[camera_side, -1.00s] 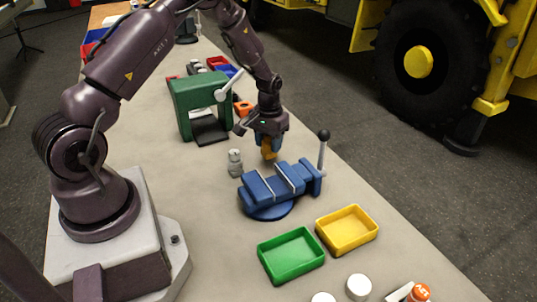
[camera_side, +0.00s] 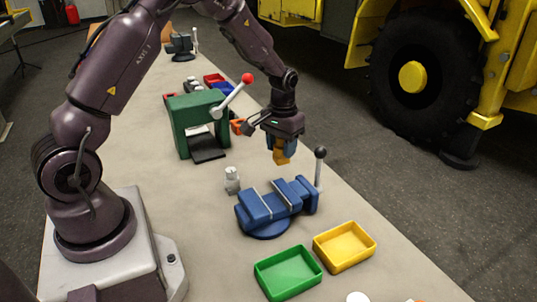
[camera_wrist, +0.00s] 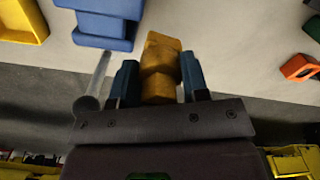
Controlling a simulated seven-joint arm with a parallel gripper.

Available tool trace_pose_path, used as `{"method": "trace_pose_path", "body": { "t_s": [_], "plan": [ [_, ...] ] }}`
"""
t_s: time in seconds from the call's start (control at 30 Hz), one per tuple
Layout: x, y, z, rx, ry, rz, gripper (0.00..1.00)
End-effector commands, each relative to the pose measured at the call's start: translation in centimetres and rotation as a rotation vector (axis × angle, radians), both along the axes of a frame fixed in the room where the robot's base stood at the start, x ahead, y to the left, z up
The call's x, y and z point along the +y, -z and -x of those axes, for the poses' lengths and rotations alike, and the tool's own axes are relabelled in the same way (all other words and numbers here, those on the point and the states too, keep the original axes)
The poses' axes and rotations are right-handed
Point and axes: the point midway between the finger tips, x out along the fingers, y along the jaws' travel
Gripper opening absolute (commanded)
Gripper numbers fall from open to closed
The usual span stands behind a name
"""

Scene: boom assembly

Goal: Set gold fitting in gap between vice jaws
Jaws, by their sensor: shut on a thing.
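The gold fitting (camera_side: 281,157) is held in my gripper (camera_side: 282,150), which is shut on it with blue fingers on both sides. The wrist view shows the fitting (camera_wrist: 160,68) between the fingertips (camera_wrist: 160,80). It hangs in the air above and behind the blue vice (camera_side: 270,213) in the side view, apart from it. The vice has a narrow gap between its jaws, edged by pale jaw plates. Part of the vice (camera_wrist: 105,22) shows at the top of the wrist view, left of the fitting.
A grey fitting (camera_side: 232,180) stands on the table left of the vice. A green press (camera_side: 192,122) with a red-knobbed lever is behind it. The vice's upright handle (camera_side: 319,167) stands at its right end. Green (camera_side: 288,274) and yellow (camera_side: 344,247) trays lie in front.

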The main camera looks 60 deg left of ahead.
Motion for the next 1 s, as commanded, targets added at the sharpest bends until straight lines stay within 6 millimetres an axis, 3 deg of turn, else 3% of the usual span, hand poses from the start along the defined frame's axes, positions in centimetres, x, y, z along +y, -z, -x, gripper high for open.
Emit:
{"method": "trace_pose_path", "body": {
  "t_s": [0.03, 0.1, 0.23, 0.43, 1.0],
  "plan": [
    [-2.0, -1.4, 0.5, -0.003, 0.019, 0.000, 0.19],
    [-4.2, -2.7, 1.7, -0.002, 0.022, -0.001, 0.19],
    [-7.0, -3.9, 4.4, 0.000, -0.009, 0.000, 0.19],
    [-7.5, -3.2, 6.8, 0.002, -0.098, 0.000, 0.19],
    [-7.4, 1.1, 6.6, 0.002, -0.118, 0.000, 0.19]
  ]
}}
